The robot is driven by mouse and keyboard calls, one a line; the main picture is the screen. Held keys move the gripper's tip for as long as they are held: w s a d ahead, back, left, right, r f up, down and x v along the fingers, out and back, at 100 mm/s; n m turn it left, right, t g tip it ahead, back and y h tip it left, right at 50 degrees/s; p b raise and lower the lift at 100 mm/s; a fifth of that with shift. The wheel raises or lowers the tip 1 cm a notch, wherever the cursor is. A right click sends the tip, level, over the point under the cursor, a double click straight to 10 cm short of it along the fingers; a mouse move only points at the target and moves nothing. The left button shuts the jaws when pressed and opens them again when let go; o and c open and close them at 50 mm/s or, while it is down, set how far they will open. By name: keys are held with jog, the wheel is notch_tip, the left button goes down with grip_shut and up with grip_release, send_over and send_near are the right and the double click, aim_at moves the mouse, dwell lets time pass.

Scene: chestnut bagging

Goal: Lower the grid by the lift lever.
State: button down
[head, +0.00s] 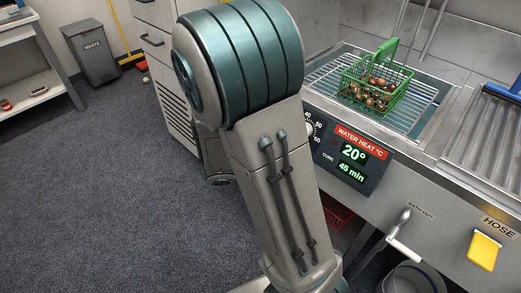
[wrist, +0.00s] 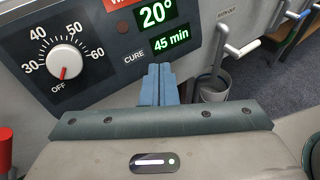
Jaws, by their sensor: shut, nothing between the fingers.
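The wire grid (head: 325,72) spans the steel bath near its rim in the head view. A green basket (head: 376,84) of chestnuts stands on it. No lever labelled as the lift shows; a red handle (wrist: 6,150), cut off at the left edge of the wrist view, may be it, but I cannot tell. My gripper (wrist: 159,72) is shut and empty, its blue fingers in front of the control panel, below the 45 min display. In the head view my arm hides part of the panel, and the gripper is not visible.
The control panel (head: 349,159) reads 20° and 45 min. Its dial (wrist: 65,62) points to OFF. A white-handled lever (head: 404,247) labelled BATH OUT sticks out at right above a bucket (head: 412,280).

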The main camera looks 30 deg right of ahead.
jog(key=w+a+f+n+t+h+b, duration=0.1)
jog(key=w+a+f+n+t+b, duration=0.1)
jog(key=w+f+n+t+b, duration=0.4)
jog(key=w+a+f+n+t+h+b, duration=0.1)
jog(key=w+a+f+n+t+b, duration=0.2)
jog(key=n, duration=1)
jog(key=w+f+t+b, duration=0.3)
jog(key=w+f+t, duration=0.2)
jog(key=f+t, duration=0.2)
jog(key=shift+a+n, duration=0.25)
jog(key=shift+n, duration=0.15)
jog(key=shift+w, duration=0.1)
jog(key=w+d+r+b, duration=0.3)
jog(key=w+d+r, duration=0.2)
jog(key=w, duration=0.3)
jog(key=shift+d+r+h+b, duration=0.3)
jog(key=shift+d+r+b, duration=0.1)
jog(key=shift+w+r, duration=0.1)
jog(key=shift+w, duration=0.05)
